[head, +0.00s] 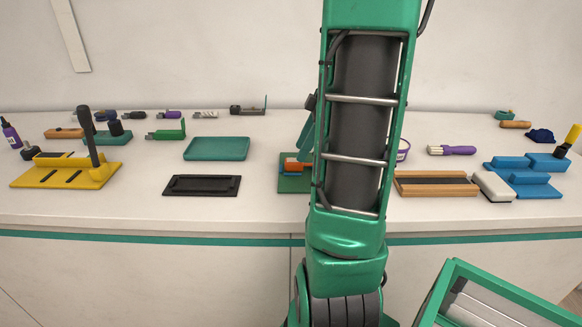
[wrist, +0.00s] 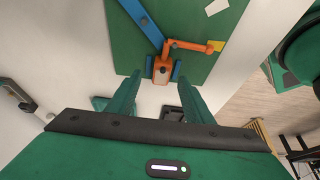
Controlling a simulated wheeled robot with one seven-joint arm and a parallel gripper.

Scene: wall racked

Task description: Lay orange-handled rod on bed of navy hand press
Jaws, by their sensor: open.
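My gripper (wrist: 160,77) is open in the wrist view, its two green fingers apart with nothing held. Just past the fingertips is an orange block (wrist: 162,72) with a jointed orange arm on a green board (wrist: 120,55); I cannot tell if they touch. In the head view my arm hides the gripper. No orange-handled rod can be made out for certain; a small orange-brown handled item (head: 515,124) lies at the far right and another (head: 63,133) at the far left. A small navy object (head: 540,135) is at the right; I cannot tell if it is the press.
A yellow fixture with a black lever (head: 63,176) stands at left, a blue fixture (head: 530,190) at right. A teal tray (head: 217,149), black tray (head: 201,186) and wood-framed tray (head: 436,190) lie between. A green-framed bin (head: 455,272) stands at front right. Bare counter shows around them.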

